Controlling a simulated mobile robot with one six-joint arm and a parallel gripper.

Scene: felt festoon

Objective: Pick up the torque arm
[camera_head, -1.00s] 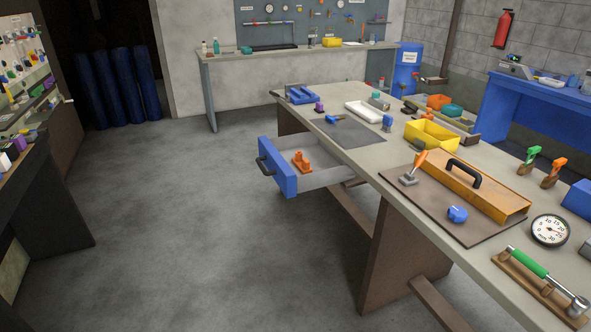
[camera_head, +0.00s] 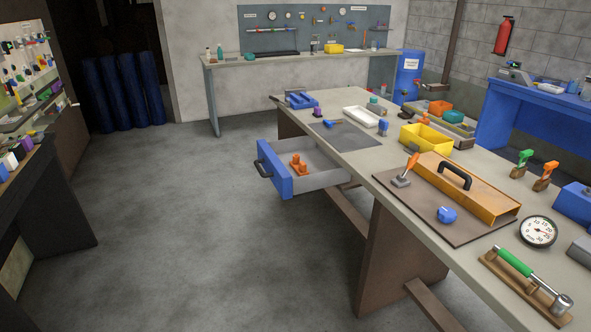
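A tool with a green handle, a metal shaft and a thick metal head, which looks like the torque arm (camera_head: 532,277), lies on a wooden cradle (camera_head: 497,277) at the near right of the workbench. Its green end points away to the left and its metal head points to the near right. It lies apart from the round white dial gauge (camera_head: 538,231) behind it. My gripper is not in view.
An orange case with a black handle (camera_head: 487,194), an orange-handled tool (camera_head: 407,170) and a blue knob (camera_head: 447,214) sit on a brown mat (camera_head: 395,190). A blue-fronted drawer (camera_head: 275,170) stands open over the floor. The floor at left is clear.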

